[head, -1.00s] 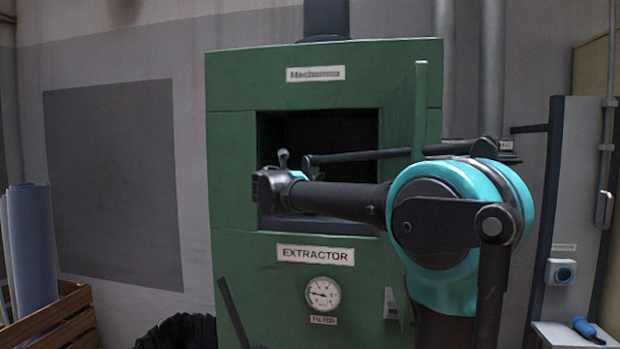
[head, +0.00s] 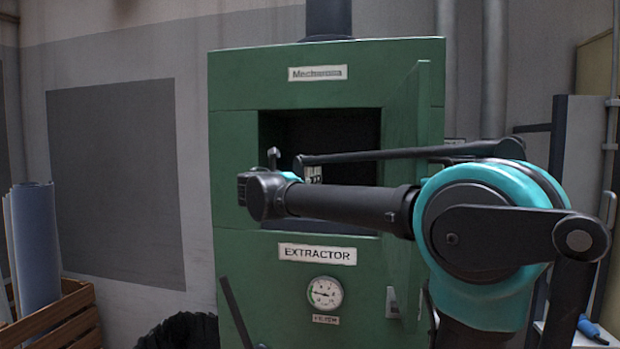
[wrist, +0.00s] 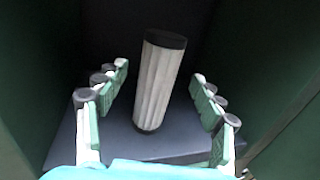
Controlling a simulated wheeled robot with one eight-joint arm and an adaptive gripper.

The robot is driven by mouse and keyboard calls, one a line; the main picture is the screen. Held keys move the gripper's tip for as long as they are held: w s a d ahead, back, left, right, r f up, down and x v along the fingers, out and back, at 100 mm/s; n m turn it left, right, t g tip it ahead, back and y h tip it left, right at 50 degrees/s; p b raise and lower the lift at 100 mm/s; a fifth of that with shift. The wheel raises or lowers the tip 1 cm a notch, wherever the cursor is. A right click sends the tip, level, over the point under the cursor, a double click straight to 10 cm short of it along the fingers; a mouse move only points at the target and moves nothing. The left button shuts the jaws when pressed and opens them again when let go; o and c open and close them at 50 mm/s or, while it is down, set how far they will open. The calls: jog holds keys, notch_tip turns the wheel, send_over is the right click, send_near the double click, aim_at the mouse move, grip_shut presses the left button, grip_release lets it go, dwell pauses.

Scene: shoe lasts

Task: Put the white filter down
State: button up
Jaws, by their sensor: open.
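The white filter (wrist: 158,85) is a pleated white cylinder with a dark cap. In the wrist view it stands on a dark shelf (wrist: 100,142) inside the green extractor (head: 232,160), leaning slightly in the picture. My gripper (wrist: 160,73) is open, with its green and white jointed fingers on either side of the filter. Gaps show between the filter and both fingers.
The extractor's green door (head: 423,120) stands open at the right of the opening. A round gauge (head: 324,293) sits below the opening. A wooden crate (head: 62,320) with rolled sheets (head: 35,250) is at the left. A grey panel (head: 590,150) stands at the right.

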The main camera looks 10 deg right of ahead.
jog(key=v, duration=0.6)
dwell(0.3)
